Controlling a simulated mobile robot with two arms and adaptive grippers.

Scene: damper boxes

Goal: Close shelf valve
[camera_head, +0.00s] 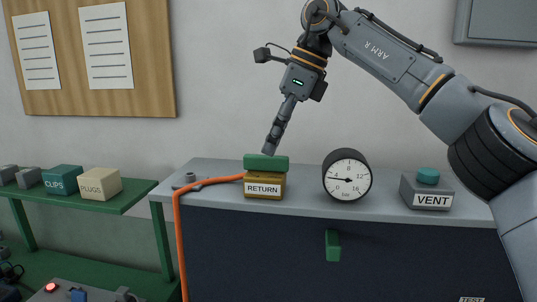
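A yellow-brown block labelled RETURN (264,190) stands on the grey top at the left, with a green bar-shaped handle (266,162) lying crosswise on it. An orange hose runs into its left side. My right gripper (268,150) comes down from above, tilted, with its tips at the top edge of the green handle. I cannot tell whether they touch it. The fingers line up as one narrow dark shape, so their opening does not show. No label in view names a shelf valve. My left gripper is not in view.
A round gauge (347,175) stands right of the RETURN block, then a VENT box (427,191) with a teal knob. A green handle (332,245) is on the dark front. A green shelf (110,205) at left holds CLIPS and PLUGS boxes. The orange hose (178,230) hangs over the edge.

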